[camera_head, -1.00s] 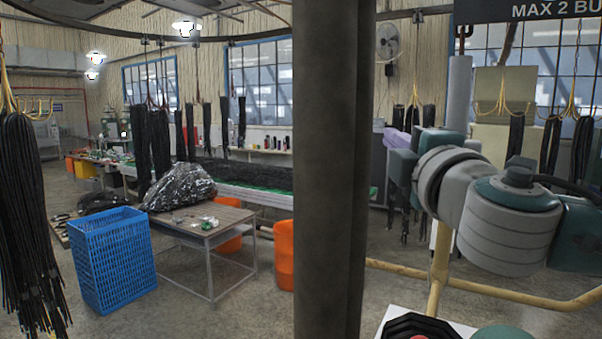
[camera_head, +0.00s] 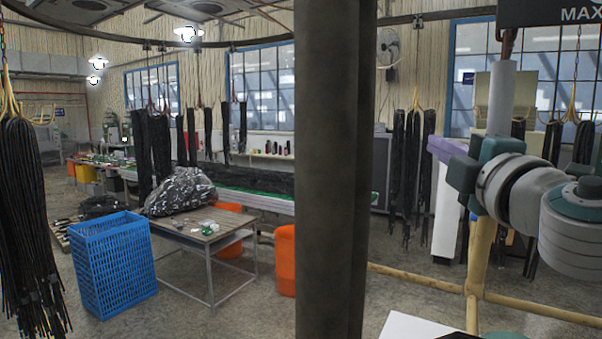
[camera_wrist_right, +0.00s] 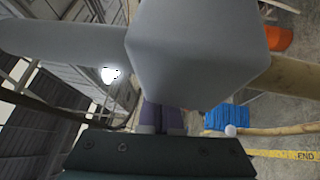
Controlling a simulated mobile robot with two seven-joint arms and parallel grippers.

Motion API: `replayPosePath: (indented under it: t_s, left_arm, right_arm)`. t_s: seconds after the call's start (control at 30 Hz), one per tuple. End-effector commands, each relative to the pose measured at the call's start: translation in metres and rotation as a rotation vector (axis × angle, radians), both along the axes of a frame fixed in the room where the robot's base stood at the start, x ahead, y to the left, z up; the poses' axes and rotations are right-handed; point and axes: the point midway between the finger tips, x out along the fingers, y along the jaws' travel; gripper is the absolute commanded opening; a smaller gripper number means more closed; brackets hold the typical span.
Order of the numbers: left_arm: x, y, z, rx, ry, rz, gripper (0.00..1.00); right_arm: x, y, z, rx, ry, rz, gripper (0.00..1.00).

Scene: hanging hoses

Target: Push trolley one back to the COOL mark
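What looks like the trolley is a frame with a light grey upright post (camera_head: 502,95) and a yellow pole (camera_head: 481,260) below, under a dark sign reading "MAX". Its number cannot be read. My right gripper (camera_head: 441,149), with purple fingers, is beside the post at the right of the head view; contact cannot be told. In the right wrist view a large pale grey block (camera_wrist_right: 195,60), likely the post close up, fills the top. The purple fingers (camera_wrist_right: 163,118) look together below it, their tips partly hidden. My left gripper is out of view. No COOL mark shows.
A dark pillar (camera_head: 328,170) crosses the head view. A blue crate (camera_head: 115,265), a small table (camera_head: 205,232) and orange bins (camera_head: 286,260) stand left of it. Black hose bundles (camera_head: 30,220) hang around. Yellow floor tape reading "END" (camera_wrist_right: 300,155) shows in the wrist view.

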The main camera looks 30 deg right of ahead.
Motion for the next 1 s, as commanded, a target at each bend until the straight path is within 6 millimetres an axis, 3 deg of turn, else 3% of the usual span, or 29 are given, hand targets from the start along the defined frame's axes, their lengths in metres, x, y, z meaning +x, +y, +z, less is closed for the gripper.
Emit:
replayPosePath:
  t_s: [0.6, 1.0]
  left_arm:
    - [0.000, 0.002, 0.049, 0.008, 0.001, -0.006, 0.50]
    - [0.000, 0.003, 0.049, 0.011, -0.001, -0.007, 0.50]
  right_arm:
    - [-0.051, -0.026, 0.003, 0.000, 0.005, -0.002, 0.00]
    - [-0.074, -0.038, 0.000, -0.001, 0.000, 0.000, 0.00]
